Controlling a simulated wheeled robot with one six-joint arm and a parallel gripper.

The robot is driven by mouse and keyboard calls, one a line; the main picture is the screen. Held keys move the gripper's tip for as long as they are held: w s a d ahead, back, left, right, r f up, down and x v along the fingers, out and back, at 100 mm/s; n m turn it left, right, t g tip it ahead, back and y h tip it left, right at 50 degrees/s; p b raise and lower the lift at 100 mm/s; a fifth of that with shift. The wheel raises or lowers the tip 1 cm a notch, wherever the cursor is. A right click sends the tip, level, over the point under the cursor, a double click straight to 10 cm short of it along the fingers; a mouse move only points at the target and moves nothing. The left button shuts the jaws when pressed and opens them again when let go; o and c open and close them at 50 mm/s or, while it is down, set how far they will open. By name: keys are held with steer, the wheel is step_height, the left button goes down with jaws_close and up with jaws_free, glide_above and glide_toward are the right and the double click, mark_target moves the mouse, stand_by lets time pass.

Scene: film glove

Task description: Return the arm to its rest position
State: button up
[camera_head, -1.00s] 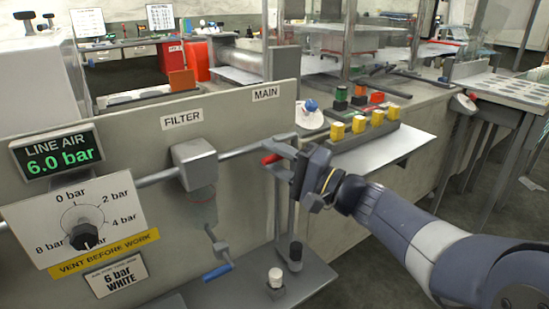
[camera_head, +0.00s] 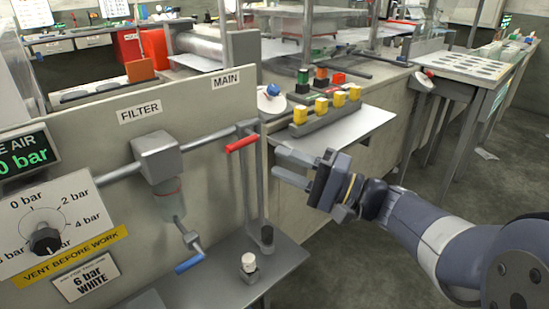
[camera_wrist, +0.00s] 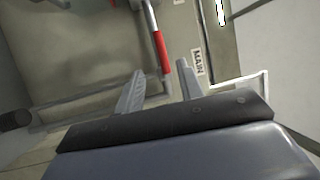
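My gripper (camera_head: 283,166) is open and empty in the head view. Its two fingers point left toward the panel, with a gap between them. It is to the right of the red valve handle (camera_head: 242,143) under the MAIN label (camera_head: 226,79) and apart from it. In the wrist view my gripper (camera_wrist: 160,85) shows two spread fingers with nothing between them. The red handle (camera_wrist: 162,52) lies beyond the fingertips there, and the MAIN label (camera_wrist: 197,62) is to its right. My arm reaches in from the lower right of the head view.
A blue-handled drain valve (camera_head: 189,263) hangs below the filter (camera_head: 160,160). Floor is open at lower right.

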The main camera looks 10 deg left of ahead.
mark_target(238, 142)
stand_by(0.4)
steer(key=x, duration=1)
steer(key=shift+a+b, duration=0.3)
steer(key=shift+b, duration=0.1)
steer(key=shift+w+r, duration=0.15)
steer(key=shift+p, duration=0.35)
steer(key=shift+b, duration=0.3)
